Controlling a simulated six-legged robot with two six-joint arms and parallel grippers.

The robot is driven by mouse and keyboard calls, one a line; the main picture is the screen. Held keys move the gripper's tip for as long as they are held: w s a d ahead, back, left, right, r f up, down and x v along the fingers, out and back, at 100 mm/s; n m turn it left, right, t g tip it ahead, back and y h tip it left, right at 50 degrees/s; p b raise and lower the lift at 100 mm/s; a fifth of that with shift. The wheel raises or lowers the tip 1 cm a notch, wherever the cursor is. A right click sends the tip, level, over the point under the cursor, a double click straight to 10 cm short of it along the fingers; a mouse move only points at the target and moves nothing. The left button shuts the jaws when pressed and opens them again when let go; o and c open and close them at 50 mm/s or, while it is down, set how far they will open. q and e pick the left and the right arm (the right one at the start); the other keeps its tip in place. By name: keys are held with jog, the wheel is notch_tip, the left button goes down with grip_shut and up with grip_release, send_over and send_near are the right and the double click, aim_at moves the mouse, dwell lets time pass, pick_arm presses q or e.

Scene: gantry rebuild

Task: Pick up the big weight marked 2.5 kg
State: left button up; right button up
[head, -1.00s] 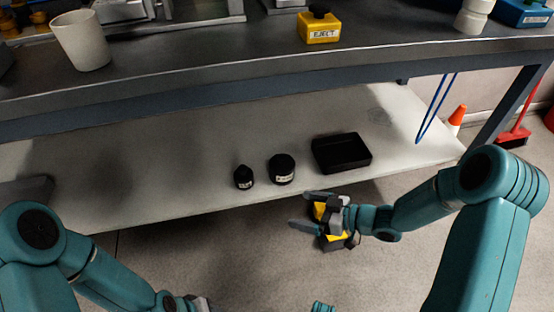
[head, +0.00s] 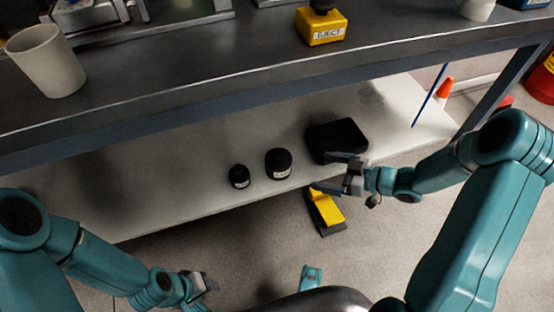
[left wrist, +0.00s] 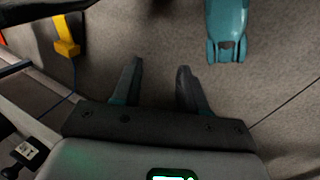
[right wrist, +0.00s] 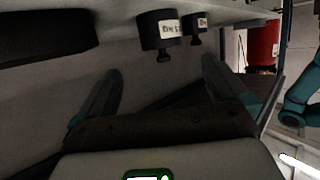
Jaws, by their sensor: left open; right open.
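The big weight (head: 278,164) is a black cylinder with a white label, upright on the pale lower shelf. It also shows in the right wrist view (right wrist: 155,30), upside down, with its knob and a label partly readable. The smaller black weight (head: 239,177) stands left of it in the head view. My right gripper (head: 338,173) is open and empty at the shelf's front edge, to the right of the big weight and apart from it. One finger overlaps the black tray in the head view; I cannot tell if they touch. My left gripper (head: 207,285) is open and empty, low over the floor.
The black tray (head: 336,138) is on the shelf (head: 150,195) right of the big weight. The dark bench top (head: 200,75) overhangs the shelf and carries a cup (head: 46,60) and a yellow EJECT box (head: 322,30). A yellow-and-dark object (head: 326,210) lies on the floor.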

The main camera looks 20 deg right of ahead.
jog(key=b, duration=0.4)
send_near(278, 161)
jog(key=w+a+f, duration=0.2)
jog(key=f, duration=0.1)
jog(key=w+a+f, duration=0.1)
jog(key=w, duration=0.1)
jog(key=shift+f, duration=0.2)
jog(key=b+x, duration=0.2)
jog(key=x, duration=0.2)
jog(key=shift+w+a+f, duration=0.15)
jog(key=shift+w, duration=0.1)
jog(key=shift+w+a, duration=0.15)
jog(key=c, duration=1.8)
pick_arm(q)
notch_tip(278, 161, down, 6)
jog(key=w+a, duration=0.1)
jog(key=w, duration=0.1)
jog(key=shift+t, duration=0.4)
pick_arm(e)
jog(key=shift+w+r, duration=0.15)
jog(key=shift+r, duration=0.15)
